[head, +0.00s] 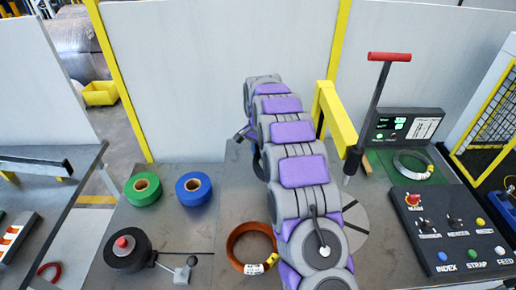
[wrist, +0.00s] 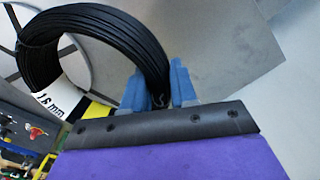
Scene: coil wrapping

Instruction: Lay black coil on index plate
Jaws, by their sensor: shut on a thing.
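My gripper (wrist: 160,92) shows its two blue fingers in the wrist view, shut on the black coil (wrist: 95,18). The coil is a thick ring of black strands reaching up and left from the fingers. A pale surface with dark lines also shows behind the coil at upper left of the wrist view. My arm hides most of the coil in the head view.
An orange-brown coil (head: 250,246) lies left of my arm. Green (head: 142,188) and blue (head: 194,188) tape rolls and a black roll (head: 128,250) sit further left. A yellow post (head: 336,118) with a red-handled tool stands beside the arm; a control panel (head: 450,230) is at right.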

